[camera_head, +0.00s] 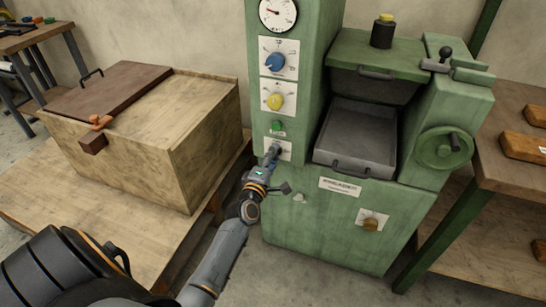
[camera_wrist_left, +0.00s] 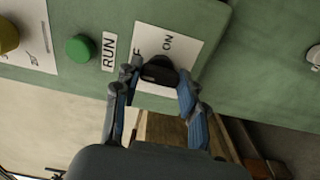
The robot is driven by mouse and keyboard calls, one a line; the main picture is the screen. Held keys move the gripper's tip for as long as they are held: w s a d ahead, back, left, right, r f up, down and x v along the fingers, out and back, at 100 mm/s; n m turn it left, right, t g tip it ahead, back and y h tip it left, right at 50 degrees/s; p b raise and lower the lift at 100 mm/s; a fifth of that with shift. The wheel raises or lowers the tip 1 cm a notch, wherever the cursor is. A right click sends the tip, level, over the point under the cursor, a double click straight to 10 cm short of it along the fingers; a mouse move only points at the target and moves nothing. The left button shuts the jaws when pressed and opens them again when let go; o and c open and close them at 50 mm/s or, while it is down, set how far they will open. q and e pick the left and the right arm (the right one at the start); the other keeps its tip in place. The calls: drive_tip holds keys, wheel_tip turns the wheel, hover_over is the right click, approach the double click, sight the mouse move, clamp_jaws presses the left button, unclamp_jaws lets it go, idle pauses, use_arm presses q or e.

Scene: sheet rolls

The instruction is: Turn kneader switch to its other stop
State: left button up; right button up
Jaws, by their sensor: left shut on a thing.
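The kneader (camera_head: 330,215) is a green machine with a label plate on its front. Its switch is a small black knob (camera_wrist_left: 157,72) on a white plate (camera_wrist_left: 180,48) in the left wrist view; "ON" is readable and the other marking is partly covered. My left gripper (camera_wrist_left: 155,78) has its two fingers on either side of the black knob, shut on it. In the head view the left gripper (camera_head: 273,155) reaches the white plate below the green button and hides most of the switch. My right gripper is in neither view.
Above the switch are a green button (camera_head: 278,127), a yellow knob (camera_head: 275,101), a blue knob (camera_head: 275,61) and a gauge (camera_head: 278,13). A wooden chest (camera_head: 150,130) stands left, a handwheel (camera_head: 444,148) and table (camera_head: 500,180) right. An orange-brown knob (camera_head: 371,224) is low on the front.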

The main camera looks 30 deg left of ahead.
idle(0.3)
use_arm(q)
drive_tip(key=o, duration=1.1)
drive_tip(key=shift+o, duration=0.2)
drive_tip(key=v, duration=1.2)
drive_tip(key=shift+f, duration=0.15)
